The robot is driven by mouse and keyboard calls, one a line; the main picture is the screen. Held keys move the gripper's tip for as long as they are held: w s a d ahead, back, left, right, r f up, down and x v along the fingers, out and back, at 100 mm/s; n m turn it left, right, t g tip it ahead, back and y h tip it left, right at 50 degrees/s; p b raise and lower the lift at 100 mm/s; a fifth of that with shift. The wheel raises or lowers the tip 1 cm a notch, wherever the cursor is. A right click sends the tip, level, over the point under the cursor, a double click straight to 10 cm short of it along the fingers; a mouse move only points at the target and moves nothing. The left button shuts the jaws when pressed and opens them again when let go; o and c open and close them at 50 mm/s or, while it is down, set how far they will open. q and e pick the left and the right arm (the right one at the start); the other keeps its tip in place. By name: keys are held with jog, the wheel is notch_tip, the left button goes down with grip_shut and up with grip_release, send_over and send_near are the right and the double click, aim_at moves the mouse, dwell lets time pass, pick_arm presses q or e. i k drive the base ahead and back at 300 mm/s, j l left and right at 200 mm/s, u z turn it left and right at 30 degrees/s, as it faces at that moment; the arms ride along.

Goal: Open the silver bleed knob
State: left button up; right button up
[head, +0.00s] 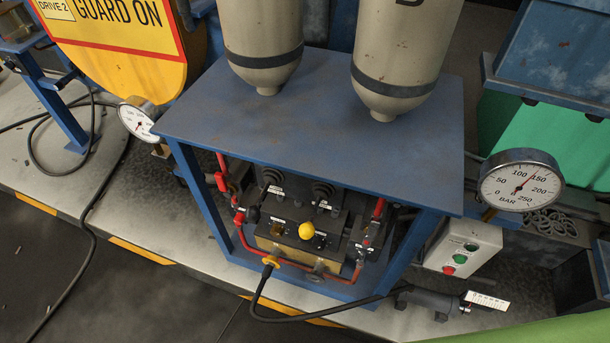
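A valve block (298,245) sits inside a blue frame, under its flat top. A yellow round knob (306,230) stands on the block. A small greyish, silver-looking part (319,269) sits low on the block's front; it may be the bleed knob, but it is too small to tell, and I cannot tell its setting. Neither of my grippers is in view.
The blue frame's top (310,120) overhangs the block and carries two beige cylinders (400,50). Red pipes (238,210) run beside the block. A black hose (340,311) crosses in front. A gauge (521,181) and button box (462,249) stand to the right.

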aim_at(361, 257)
jog(key=z, duration=0.75)
